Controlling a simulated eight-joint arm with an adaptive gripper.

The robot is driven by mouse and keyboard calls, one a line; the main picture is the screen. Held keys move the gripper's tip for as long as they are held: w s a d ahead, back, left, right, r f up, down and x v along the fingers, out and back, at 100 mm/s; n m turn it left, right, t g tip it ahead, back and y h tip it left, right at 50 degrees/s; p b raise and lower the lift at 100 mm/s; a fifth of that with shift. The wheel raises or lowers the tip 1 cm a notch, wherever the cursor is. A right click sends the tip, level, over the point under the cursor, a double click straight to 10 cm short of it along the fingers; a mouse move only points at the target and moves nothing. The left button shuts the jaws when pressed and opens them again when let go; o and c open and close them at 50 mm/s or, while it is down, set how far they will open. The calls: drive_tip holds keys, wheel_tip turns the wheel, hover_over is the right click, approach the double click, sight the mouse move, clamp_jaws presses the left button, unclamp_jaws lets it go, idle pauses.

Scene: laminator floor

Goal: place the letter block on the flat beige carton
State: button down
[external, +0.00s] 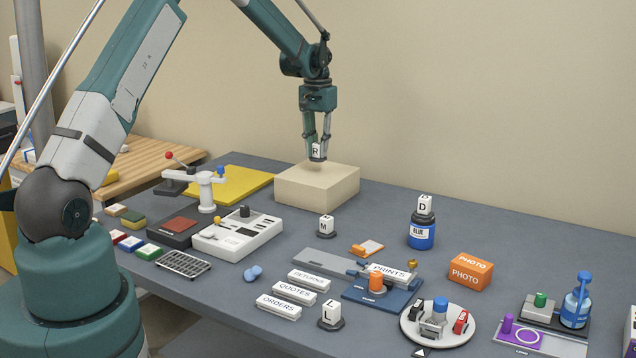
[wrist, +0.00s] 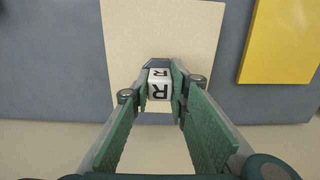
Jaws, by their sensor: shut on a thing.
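A white letter block marked R (external: 316,151) is held between the fingers of my gripper (external: 317,148). In the wrist view the R block (wrist: 159,84) sits between the green finger pads of my gripper (wrist: 160,88). The flat beige carton (external: 316,188) stands at the back of the grey table. The block is over the carton's top, near its back part, and appears slightly above it. The carton top (wrist: 150,32) also fills the middle of the wrist view. Whether the block touches the carton cannot be told for certain.
A yellow board (external: 232,185) lies left of the carton, with a white stand (external: 206,190) before it. Other letter blocks M (external: 326,223), D (external: 425,204) and L (external: 330,308) sit on small supports.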

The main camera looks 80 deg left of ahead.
sight(318, 158)
drive_tip(key=shift+f, duration=0.2)
drive_tip(key=shift+f, duration=1.75)
drive_tip(key=shift+f, duration=0.15)
drive_tip(key=c, duration=2.2)
unclamp_jaws()
drive_tip(key=shift+r, duration=0.2)
wheel_tip(318, 158, up, 12)
drive_tip(key=shift+f, duration=0.1)
